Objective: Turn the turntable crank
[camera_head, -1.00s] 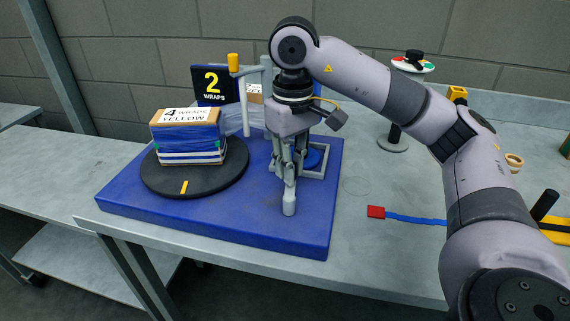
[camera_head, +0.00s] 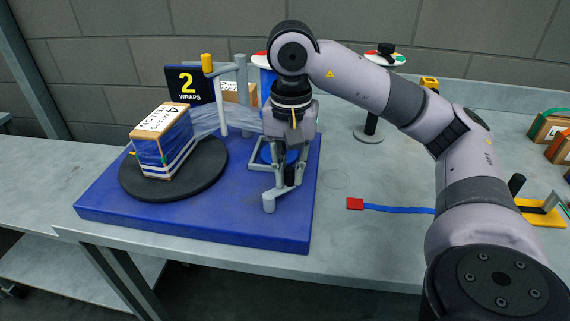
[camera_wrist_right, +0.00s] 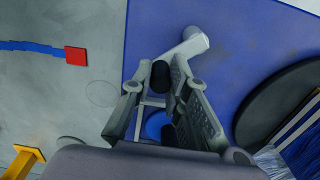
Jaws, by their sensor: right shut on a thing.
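The crank (camera_head: 269,204) is a grey post and arm with a black handle at the front right of the blue base (camera_head: 230,232). My right gripper (camera_head: 285,180) points down and is shut on the black handle. In the right wrist view the handle (camera_wrist_right: 160,74) sits between the fingers, beside the grey crank arm (camera_wrist_right: 190,46). The black turntable (camera_head: 205,187) is at the base's left. It carries a box (camera_head: 152,154) partly covered in blue film with white bands; its white label is turned at an angle. My left gripper is not in view.
A red block with a blue strap (camera_head: 356,204) lies right of the base. Boxes (camera_head: 552,128) stand at the far right.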

